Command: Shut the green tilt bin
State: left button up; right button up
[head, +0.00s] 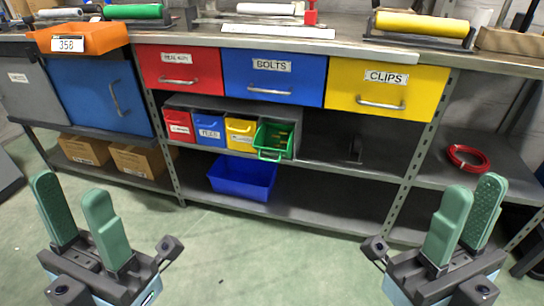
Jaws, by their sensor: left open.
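The green tilt bin (274,141) is the rightmost of a row of small bins under the bench. It is tipped forward and open, with its handle low at the front and some contents showing inside. The red (179,126), blue (210,131) and yellow (241,134) bins beside it stand upright and look shut. My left gripper (70,187) is open and empty at the lower left, well in front of the shelves. My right gripper (473,188) is open and empty at the lower right. Both are far from the green bin.
A loose blue bin (243,178) sits on the lower shelf below the row. Red (180,71), blue (273,78) and yellow (386,91) drawers above are shut. An orange bin (80,38) labelled 358 juts over the bench edge. A red coil (468,158) lies at right. The green floor is clear.

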aim_at(277, 141)
jog(key=z, duration=0.95)
jog(key=i, duration=1.1)
jog(key=u, duration=1.1)
